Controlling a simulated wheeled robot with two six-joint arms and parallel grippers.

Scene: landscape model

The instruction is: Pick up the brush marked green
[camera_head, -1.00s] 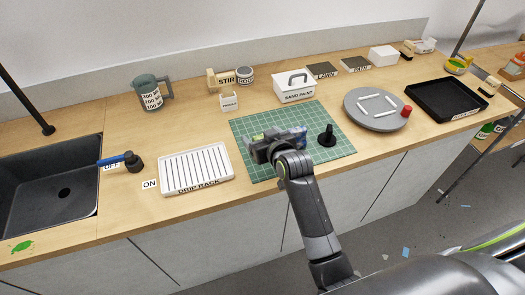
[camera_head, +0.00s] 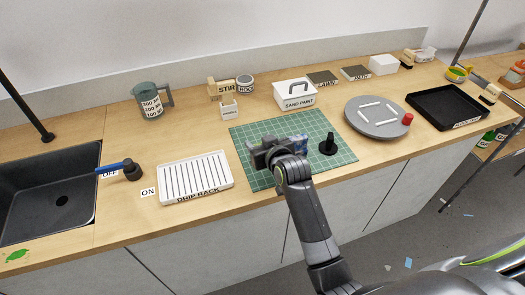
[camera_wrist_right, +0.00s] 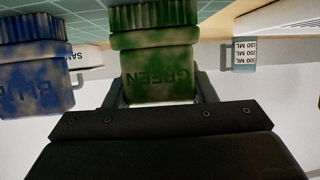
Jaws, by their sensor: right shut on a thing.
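The green brush (camera_wrist_right: 155,75), with its dark bristles and the word GREEN upside down, sits between the fingers of my right gripper (camera_wrist_right: 160,92) in the right wrist view. The right gripper is shut on it. In the head view my right gripper (camera_head: 272,152) is over the green cutting mat (camera_head: 310,125), and it hides the green brush there. The blue brush (camera_wrist_right: 35,75) is beside the green one in the wrist view, apart from the gripper; part of it shows in the head view (camera_head: 299,144). I cannot tell whether the green brush touches the mat. My left gripper is not in view.
A black upright tool (camera_head: 328,145) stands on the mat just right of the gripper. A white drip rack (camera_head: 163,190) lies left, the SAND PAINT box (camera_head: 296,101) behind, and a round grey turntable (camera_head: 355,118) right. A sink (camera_head: 20,190) is at far left.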

